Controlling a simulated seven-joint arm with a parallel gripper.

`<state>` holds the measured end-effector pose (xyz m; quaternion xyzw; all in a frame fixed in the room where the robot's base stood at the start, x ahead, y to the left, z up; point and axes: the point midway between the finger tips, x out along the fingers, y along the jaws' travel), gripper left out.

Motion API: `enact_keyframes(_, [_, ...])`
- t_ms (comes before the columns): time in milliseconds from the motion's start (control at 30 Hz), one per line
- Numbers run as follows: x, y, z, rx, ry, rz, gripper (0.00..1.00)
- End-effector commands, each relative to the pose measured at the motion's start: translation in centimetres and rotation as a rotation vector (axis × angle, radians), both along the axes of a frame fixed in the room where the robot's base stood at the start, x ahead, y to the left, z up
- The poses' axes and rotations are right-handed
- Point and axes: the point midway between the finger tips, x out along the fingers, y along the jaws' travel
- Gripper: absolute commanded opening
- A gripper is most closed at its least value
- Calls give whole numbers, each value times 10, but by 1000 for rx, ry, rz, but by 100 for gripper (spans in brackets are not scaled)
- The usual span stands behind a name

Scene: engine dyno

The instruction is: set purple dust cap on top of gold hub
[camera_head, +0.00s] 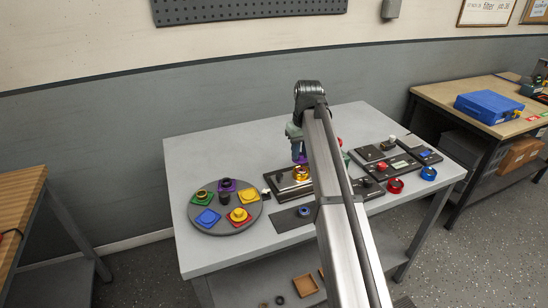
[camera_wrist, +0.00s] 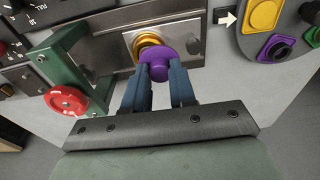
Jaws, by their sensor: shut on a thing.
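The purple dust cap (camera_wrist: 158,58) is gripped by its knob between the two blue fingers of my gripper (camera_wrist: 160,74). In the head view the cap (camera_head: 301,159) shows just below my gripper (camera_head: 297,150), above the gold hub. The gold hub (camera_head: 301,174) stands on a dark plate with a metal block on the table. In the wrist view the cap's disc partly covers the gold hub (camera_wrist: 145,41), whose upper left rim stays visible. I cannot tell whether the cap touches the hub.
A round grey tray (camera_head: 225,230) with several coloured pads and parts is at the left. A green bracket with a red knob (camera_wrist: 67,101) stands close beside the hub. Red (camera_head: 395,186) and blue (camera_head: 428,173) rings lie at the right. My arm hides part of the table.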

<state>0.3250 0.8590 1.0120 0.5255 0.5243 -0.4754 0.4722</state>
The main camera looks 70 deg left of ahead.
Motion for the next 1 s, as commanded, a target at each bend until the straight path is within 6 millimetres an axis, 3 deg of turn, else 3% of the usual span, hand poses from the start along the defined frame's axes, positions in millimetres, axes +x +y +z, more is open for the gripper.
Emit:
enact_keyframes(67, [18,13,1,0,-1,-26,0])
enact_keyframes(200, [24,30,4,9,-5,-69,0])
enact_keyframes(567, [24,28,-3,16,-3,-117,0])
enact_keyframes(1000, [23,28,-33,15,-3,-117,0])
